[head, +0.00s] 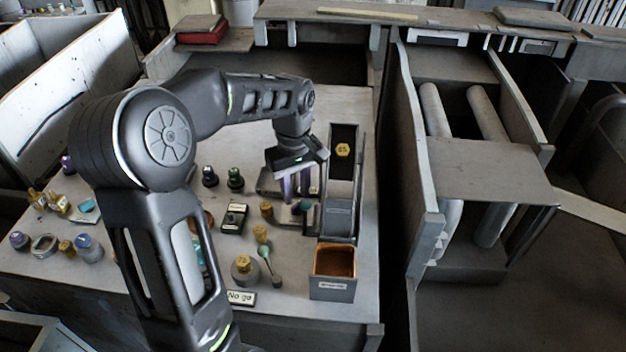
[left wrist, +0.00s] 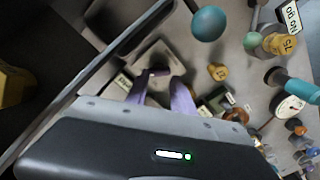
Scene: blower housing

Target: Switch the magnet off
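My left gripper (head: 296,197) reaches over the bench and points down, with its two purple fingers apart. In the left wrist view the fingers (left wrist: 163,80) also stand apart above a grey plate-like part (left wrist: 158,58). A small dark shape shows near the left fingertip; I cannot tell whether they touch. A teal ball-shaped knob (left wrist: 209,24) stands just beyond the fingers, and it shows dark teal beside the fingertips in the head view (head: 304,206). I cannot tell for sure which part is the magnet or its switch. My right gripper is not in view.
A tall grey open box (head: 356,190) stands right of the gripper, close to it. An orange-lined bin (head: 333,285) is at the front right. A black labelled box (head: 234,217), several knobs and a "No go" sign (head: 241,297) crowd the bench to the left.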

